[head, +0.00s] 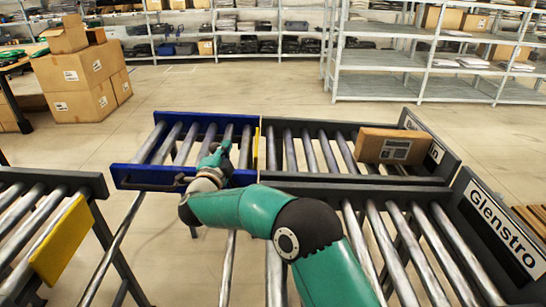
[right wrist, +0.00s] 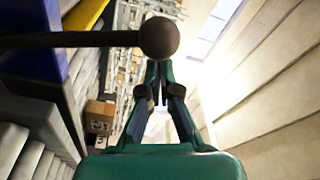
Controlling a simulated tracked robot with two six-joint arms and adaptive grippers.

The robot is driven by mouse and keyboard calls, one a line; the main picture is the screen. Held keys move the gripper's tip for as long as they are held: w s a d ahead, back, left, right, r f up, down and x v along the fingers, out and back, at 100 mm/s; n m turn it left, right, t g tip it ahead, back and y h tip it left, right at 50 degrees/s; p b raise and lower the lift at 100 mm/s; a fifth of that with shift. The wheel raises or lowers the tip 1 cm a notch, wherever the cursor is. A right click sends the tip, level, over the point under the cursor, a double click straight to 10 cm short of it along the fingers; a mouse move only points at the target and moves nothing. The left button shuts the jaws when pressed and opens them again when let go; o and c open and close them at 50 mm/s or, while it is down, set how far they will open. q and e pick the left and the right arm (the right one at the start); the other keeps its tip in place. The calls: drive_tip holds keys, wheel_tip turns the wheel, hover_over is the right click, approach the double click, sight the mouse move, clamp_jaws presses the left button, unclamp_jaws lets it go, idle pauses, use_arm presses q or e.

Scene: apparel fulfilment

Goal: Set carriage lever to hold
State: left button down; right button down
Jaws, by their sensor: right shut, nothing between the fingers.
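The carriage is a blue-framed roller section (head: 136,176) at the centre left of the head view. In the right wrist view the lever (right wrist: 70,40) is a dark rod coming in from the left, ending in a round brown knob (right wrist: 158,38). My right gripper (head: 225,146) is over the carriage's near blue side, pointing away from me. In the right wrist view its fingertips (right wrist: 158,70) are together and empty, just below the knob in the picture; I cannot tell whether they touch it. My left gripper is out of view.
A dark-framed conveyor (head: 310,128) with a brown box (head: 390,147) lies right of the carriage. Another roller conveyor (head: 485,235) is nearer at right. A left conveyor (head: 50,180) has a yellow plate (head: 62,243). Cartons (head: 75,72) and shelving (head: 430,60) stand behind open floor.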

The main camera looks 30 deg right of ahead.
drive_tip(key=shift+w+a+f+n+t+p, duration=0.15)
drive_tip(key=shift+w+a+n, duration=0.2)
drive_tip(key=shift+a+n, duration=0.4)
drive_tip(key=shift+w+a+f+n+t+p, duration=0.15)
drive_tip(key=shift+w+a+n, duration=0.15)
drive_tip(key=shift+a+n, duration=0.4)
drive_tip(key=shift+a, duration=0.2)
drive_tip(key=shift+a, duration=0.15)
drive_tip(key=b, duration=0.2)
approach(212, 150)
drive_tip(key=d, duration=0.1)
drive_tip(key=d+r, duration=0.1)
drive_tip(key=s+d+r, duration=0.1)
drive_tip(key=shift+s+d, duration=0.1)
drive_tip(key=shift+d, duration=0.3)
